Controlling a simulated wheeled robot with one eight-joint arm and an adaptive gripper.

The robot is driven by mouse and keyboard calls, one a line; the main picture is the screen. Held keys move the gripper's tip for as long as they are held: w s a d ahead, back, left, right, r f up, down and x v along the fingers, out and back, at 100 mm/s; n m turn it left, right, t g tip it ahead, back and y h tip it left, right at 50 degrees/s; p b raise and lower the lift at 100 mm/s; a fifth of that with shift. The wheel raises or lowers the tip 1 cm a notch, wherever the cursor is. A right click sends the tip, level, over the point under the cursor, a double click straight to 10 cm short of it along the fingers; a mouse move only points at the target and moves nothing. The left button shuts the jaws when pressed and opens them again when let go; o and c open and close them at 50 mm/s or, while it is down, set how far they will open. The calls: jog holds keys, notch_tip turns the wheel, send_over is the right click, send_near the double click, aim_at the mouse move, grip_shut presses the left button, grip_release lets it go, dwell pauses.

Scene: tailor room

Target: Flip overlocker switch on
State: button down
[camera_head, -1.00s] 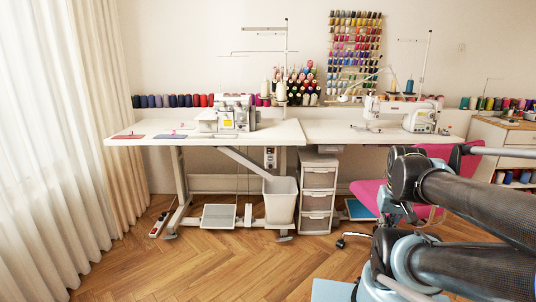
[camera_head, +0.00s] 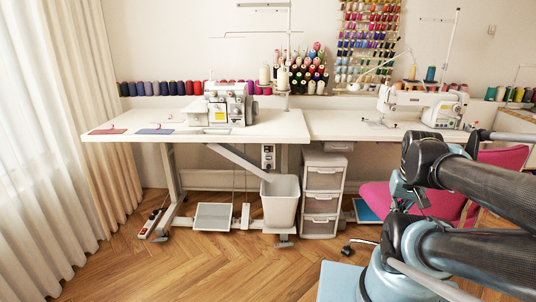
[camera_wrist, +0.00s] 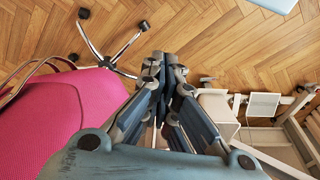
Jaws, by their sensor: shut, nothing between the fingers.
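The overlocker (camera_head: 228,104), a white and grey machine, stands on the left white table (camera_head: 270,126) in the head view. A small switch box (camera_head: 268,157) with dark parts hangs under the right part of that tabletop, above the white bin (camera_head: 281,200). Its switch position is too small to read. My gripper (camera_wrist: 165,58) shows in the wrist view, fingers together and empty, above the floor. It is well away from the switch box and touches nothing. I cannot make out the fingers in the head view.
A pink chair (camera_wrist: 65,115) is close to my gripper in the wrist view, its wheeled base on the floor. A white drawer unit (camera_head: 322,195) stands right of the bin. A pedal (camera_head: 213,217) lies below the table. Free wooden floor (camera_head: 220,265) lies in front.

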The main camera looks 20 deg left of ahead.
jog(key=w+a+r+n+t, duration=0.1)
jog(key=w+a+r+n, duration=0.4)
jog(key=w+a+n, duration=0.45)
jog(key=w+a+r+n+t, duration=0.2)
jog(key=w+a+r+n, duration=0.2)
jog(key=w+a+n, duration=0.55)
jog(key=n+t+y, duration=0.2)
jog(key=n, duration=1.7)
send_near(267, 152)
jog(key=s+d+r, duration=0.2)
jog(key=s, duration=0.6)
jog(key=shift+n, duration=0.3)
jog(key=shift+w+a+r+x, duration=0.1)
jog(key=shift+w+r+x, duration=0.3)
jog(key=shift+x, duration=1.8)
jog(key=shift+w+a+r+x, duration=0.2)
jog(key=shift+w+x, duration=0.25)
jog(key=shift+x, duration=1.7)
jog(key=shift+w+a+r+x, duration=0.1)
jog(key=shift+w+r+x, duration=0.3)
jog(key=shift+x, duration=1.8)
